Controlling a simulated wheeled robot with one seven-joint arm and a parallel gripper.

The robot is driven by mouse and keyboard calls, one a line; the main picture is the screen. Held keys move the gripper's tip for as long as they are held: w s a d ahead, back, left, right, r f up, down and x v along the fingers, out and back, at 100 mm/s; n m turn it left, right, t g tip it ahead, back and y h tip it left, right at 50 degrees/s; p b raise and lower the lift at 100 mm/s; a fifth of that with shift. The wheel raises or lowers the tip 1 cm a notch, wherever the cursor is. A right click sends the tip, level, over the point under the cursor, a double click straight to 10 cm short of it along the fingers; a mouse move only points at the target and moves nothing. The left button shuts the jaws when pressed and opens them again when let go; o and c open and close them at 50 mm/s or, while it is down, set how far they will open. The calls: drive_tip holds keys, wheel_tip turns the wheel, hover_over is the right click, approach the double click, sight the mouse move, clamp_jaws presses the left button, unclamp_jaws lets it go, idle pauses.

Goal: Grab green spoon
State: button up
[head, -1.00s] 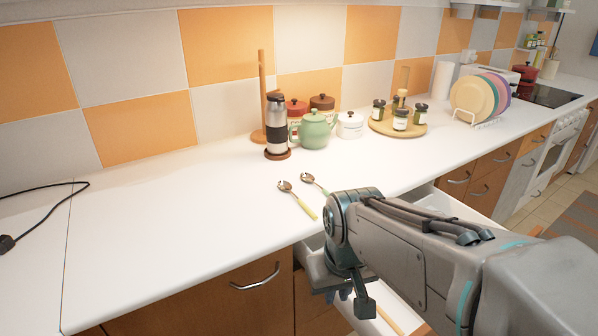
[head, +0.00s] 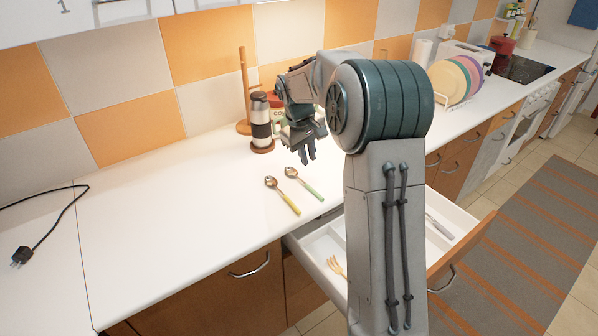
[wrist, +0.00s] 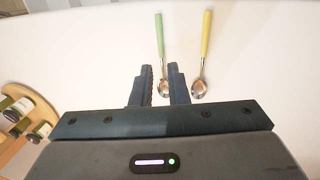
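The green spoon (head: 307,186), with a metal bowl and a pale green handle, lies on the white counter. It also shows in the wrist view (wrist: 160,37), its bowl end seen in the gap between my fingers. A yellow-handled spoon (head: 286,200) lies beside it; in the wrist view this yellow spoon (wrist: 206,37) is just right of the right finger. My gripper (head: 307,157) points down above the counter, near the bowl end of the green spoon. In the wrist view my gripper (wrist: 162,72) has its fingers apart, with nothing held.
A steel and black bottle (head: 261,122) stands behind the spoons near a wooden holder (head: 243,95). My arm hides part of the items behind. An open drawer (head: 318,262) with cutlery juts out below the counter. The counter's left side is clear except for a black cable (head: 45,232).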

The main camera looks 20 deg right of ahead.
drive_tip(key=p, duration=0.1)
hover_over(314, 192)
drive_tip(key=a, duration=0.1)
drive_tip(key=f, duration=0.8)
drive_tip(key=shift+s+f, duration=0.15)
drive_tip(key=shift+s, duration=0.15)
drive_tip(key=shift+w+d+f+p, duration=0.2)
drive_tip(key=shift+f+p, duration=0.3)
drive_tip(key=shift+f, duration=0.85)
drive_tip(key=shift+w+d+f+p, duration=0.15)
drive_tip(key=shift+f+p, duration=0.35)
drive_tip(key=shift+f, duration=0.8)
drive_tip(key=shift+s, duration=0.1)
clamp_jaws()
